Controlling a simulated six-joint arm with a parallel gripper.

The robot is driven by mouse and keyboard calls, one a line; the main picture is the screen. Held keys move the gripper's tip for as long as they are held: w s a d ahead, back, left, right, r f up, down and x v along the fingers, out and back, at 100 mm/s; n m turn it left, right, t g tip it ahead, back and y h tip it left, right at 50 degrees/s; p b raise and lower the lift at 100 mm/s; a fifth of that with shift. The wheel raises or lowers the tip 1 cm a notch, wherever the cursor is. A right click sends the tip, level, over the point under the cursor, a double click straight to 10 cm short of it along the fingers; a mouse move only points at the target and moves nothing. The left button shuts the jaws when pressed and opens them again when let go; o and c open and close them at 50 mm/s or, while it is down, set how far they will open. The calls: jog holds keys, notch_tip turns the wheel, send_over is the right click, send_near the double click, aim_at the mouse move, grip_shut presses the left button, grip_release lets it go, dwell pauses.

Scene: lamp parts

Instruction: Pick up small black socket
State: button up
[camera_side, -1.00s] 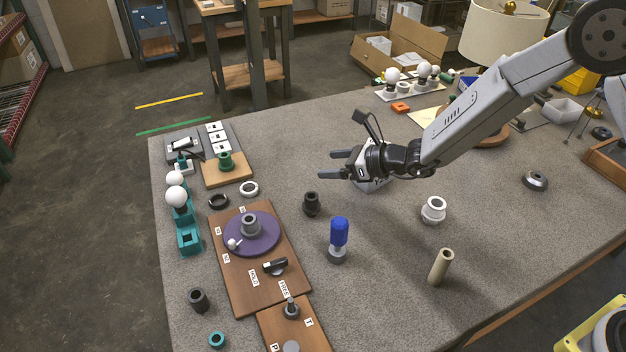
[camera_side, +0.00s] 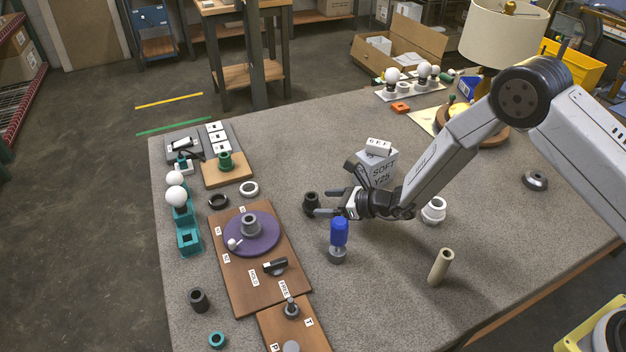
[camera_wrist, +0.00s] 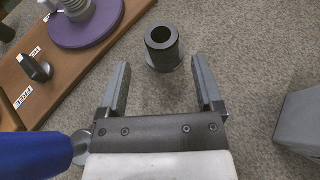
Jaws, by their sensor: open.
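The small black socket (camera_side: 311,204) stands upright on the grey table, right of the wooden board. In the wrist view the black socket (camera_wrist: 162,46) shows its round open top, just beyond my fingertips and roughly centred between them. My gripper (camera_side: 312,203) is low over the table with its fingers pointing left at the socket; in the side view a finger overlaps the socket's near area. In the wrist view my gripper (camera_wrist: 158,68) has its two fingers wide apart with nothing between them. A second black socket (camera_side: 198,300) stands at the table's front left.
A blue-handled tool (camera_side: 339,238) stands close to my gripper on the near side. A grey box (camera_side: 376,168) stands behind my gripper. The wooden board (camera_side: 232,283) with a purple disc (camera_side: 268,240) lies left. A white ring part (camera_side: 434,210) and a beige tube (camera_side: 440,267) stand right.

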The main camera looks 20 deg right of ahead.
aim_at(315, 202)
jog(key=shift+x, duration=0.85)
jog(key=shift+w+a, duration=0.1)
jog(key=shift+x, duration=2.4)
jog(key=shift+w, duration=0.1)
grip_shut()
